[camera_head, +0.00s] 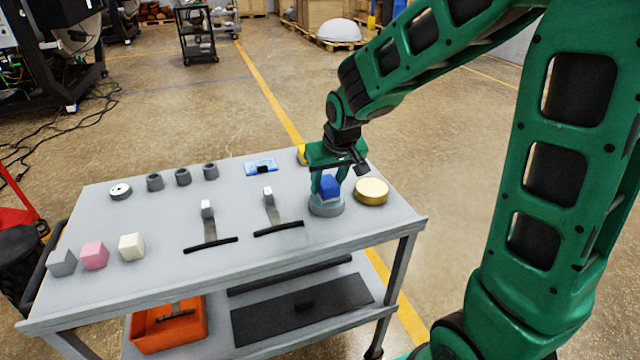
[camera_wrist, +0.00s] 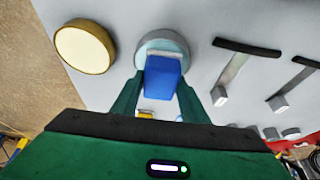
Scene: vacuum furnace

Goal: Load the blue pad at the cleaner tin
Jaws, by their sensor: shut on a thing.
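The blue pad (camera_head: 329,186) is a small block held between the fingers of my gripper (camera_head: 328,190). It also shows in the wrist view (camera_wrist: 163,78), with a green finger on each side. The pad is over the round grey tin (camera_head: 326,209), which appears to be the cleaner tin and stands near the right end of the cart top. In the wrist view the tin (camera_wrist: 150,45) shows a pale blue-grey inside, partly hidden by the pad. I cannot tell whether the pad touches the tin.
A round gold-coloured piece (camera_head: 372,191) sits close to the right of the tin. Two black-handled tools (camera_head: 278,228) lie to the left. Pink (camera_head: 95,255), white and grey blocks sit at the front left. Several dark cups and a blue item (camera_head: 261,167) stand behind.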

